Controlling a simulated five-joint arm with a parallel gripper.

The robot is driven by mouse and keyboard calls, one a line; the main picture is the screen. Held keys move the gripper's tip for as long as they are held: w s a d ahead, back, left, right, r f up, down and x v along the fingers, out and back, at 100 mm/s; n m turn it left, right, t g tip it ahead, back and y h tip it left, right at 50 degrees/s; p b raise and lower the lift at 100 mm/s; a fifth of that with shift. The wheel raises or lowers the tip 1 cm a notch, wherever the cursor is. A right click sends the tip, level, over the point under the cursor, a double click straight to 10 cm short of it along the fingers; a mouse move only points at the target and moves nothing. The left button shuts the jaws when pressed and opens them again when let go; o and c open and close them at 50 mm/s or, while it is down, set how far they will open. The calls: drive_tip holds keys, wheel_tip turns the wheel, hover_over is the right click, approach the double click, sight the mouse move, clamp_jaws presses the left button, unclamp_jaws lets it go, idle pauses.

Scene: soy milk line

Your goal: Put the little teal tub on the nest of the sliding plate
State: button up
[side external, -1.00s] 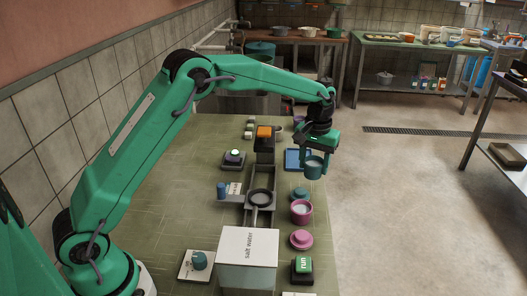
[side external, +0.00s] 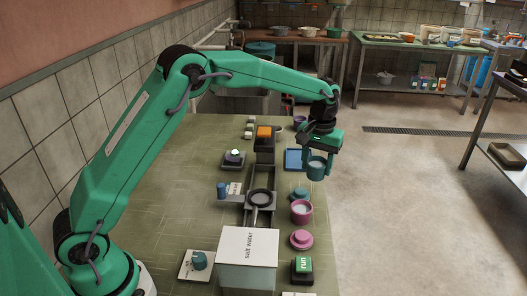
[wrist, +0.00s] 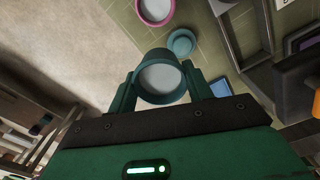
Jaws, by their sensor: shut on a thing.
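The little teal tub (side external: 316,169) is held in my gripper (side external: 317,160), up in the air by the right edge of the bench. In the wrist view the tub (wrist: 160,82) sits upright between both fingers of my gripper (wrist: 161,88), with pale contents inside. The sliding plate (side external: 272,214) is on the bench to the left of the tub and nearer the camera. Its nest is a dark round ring (side external: 260,196). The nest looks empty.
A pink tub (side external: 301,212) with pale contents, a teal lid (side external: 299,194) and a pink lid (side external: 301,240) stand along the right edge. A blue tray (side external: 296,159) lies behind the teal lid.

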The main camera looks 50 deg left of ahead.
drive_tip(key=shift+s+d+r, duration=0.1)
drive_tip(key=shift+s+r, duration=0.2)
drive_tip(key=shift+s, duration=0.2)
drive_tip(key=s+d+r, duration=0.1)
drive_tip(key=s+r, duration=0.2)
drive_tip(key=s, duration=1.3)
drive_tip(key=shift+s+r, duration=0.15)
drive_tip(key=shift+s, duration=0.2)
hover_over(261, 200)
wheel_tip(261, 200, down, 7)
drive_tip(key=shift+a, duration=0.1)
drive_tip(key=shift+f, duration=2)
drive_tip(key=shift+f, duration=0.15)
drive_tip(key=o, duration=1)
